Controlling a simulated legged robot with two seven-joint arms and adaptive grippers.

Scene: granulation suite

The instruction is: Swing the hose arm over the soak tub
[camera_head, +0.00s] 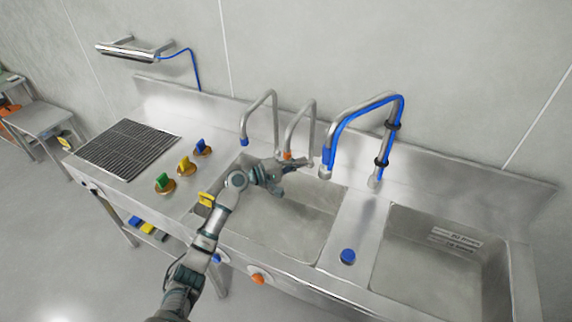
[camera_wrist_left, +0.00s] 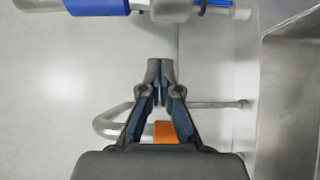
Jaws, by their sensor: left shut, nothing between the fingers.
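The hose arm (camera_head: 363,104) is a bent steel pipe with a blue hose strapped along it, rising from the strip between two basins. Its outlet end hangs at the right edge of the left basin (camera_head: 300,235). The right basin (camera_head: 415,262) bears a label too small to read; I cannot tell from it which basin is the soak tub. My left gripper (camera_head: 303,163) is shut and empty above the left basin's back, just left of the hose arm's outlet. In the left wrist view, my left fingertips (camera_wrist_left: 160,68) are together, apart from the blue-and-steel piping (camera_wrist_left: 95,6) at the top. My right gripper is not in view.
Two thin taps stand behind the left basin, one with a blue tip (camera_head: 244,141), one with an orange collar (camera_wrist_left: 166,132). Several coloured valve handles and a dark grate (camera_head: 128,148) lie left. The right basin is empty.

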